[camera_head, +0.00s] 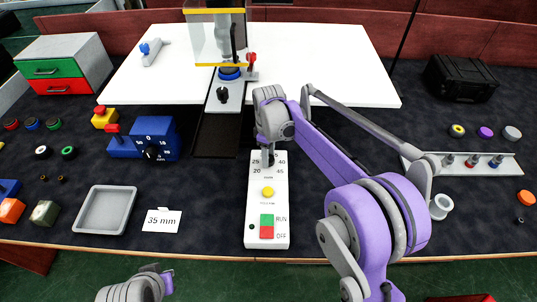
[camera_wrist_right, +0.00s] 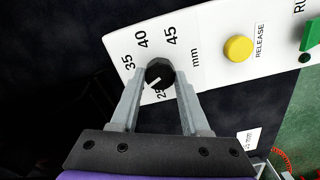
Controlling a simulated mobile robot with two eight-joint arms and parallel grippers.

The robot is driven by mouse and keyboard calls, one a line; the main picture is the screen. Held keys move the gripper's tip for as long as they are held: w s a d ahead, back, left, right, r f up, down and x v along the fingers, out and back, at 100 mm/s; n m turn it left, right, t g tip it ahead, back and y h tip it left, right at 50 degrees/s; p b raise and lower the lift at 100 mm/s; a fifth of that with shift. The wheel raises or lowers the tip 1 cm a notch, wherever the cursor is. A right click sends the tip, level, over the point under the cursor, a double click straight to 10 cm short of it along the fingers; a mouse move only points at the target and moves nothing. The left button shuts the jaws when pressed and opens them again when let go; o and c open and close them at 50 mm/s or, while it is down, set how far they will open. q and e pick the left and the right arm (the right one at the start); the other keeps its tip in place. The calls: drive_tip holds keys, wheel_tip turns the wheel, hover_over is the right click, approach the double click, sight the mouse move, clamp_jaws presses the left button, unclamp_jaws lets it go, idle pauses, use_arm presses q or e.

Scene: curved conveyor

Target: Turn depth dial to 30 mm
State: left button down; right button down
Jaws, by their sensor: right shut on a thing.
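The depth dial is a black knob with a white pointer line, seen in the right wrist view (camera_wrist_right: 160,73) on a white control panel (camera_head: 255,212). Printed numbers 25, 35, 40 and 45 show around it. The pointer line slants to the lower left, beside the 25; the mark it meets is hard to read. My right gripper (camera_wrist_right: 162,85) is shut on the dial, one finger on each side; in the head view it points down at the panel's top (camera_head: 268,158).
The panel also has a yellow release button (camera_head: 268,191) and a green and red run/off switch (camera_head: 267,226). A card reading 35 mm (camera_head: 162,220) and a grey tray (camera_head: 106,210) stand to the left. A blue box with another dial (camera_head: 155,138) is farther back.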

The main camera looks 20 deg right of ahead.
idle(0.5)
drive_tip(key=shift+c, duration=1.9)
unclamp_jaws()
drive_tip(key=shift+r, duration=0.1)
wheel_tip(320, 180, up, 11)
drive_tip(key=p, duration=0.1)
drive_tip(key=s+d+r+m+t+p, duration=0.25)
drive_tip(key=s+m, duration=0.25)
drive_tip(key=s, duration=0.7)
drive_tip(key=s+f+m+t+p, duration=0.1)
drive_tip(key=s+f+m, duration=0.1)
drive_tip(key=s, duration=0.5)
drive_tip(key=s+f+m+t+p, duration=0.2)
drive_tip(key=s+f+m, duration=0.1)
drive_tip(key=s, duration=0.5)
drive_tip(key=shift+s+d+f+m, duration=0.15)
drive_tip(key=shift+d+f+m, duration=0.1)
drive_tip(key=shift+d+m, duration=0.1)
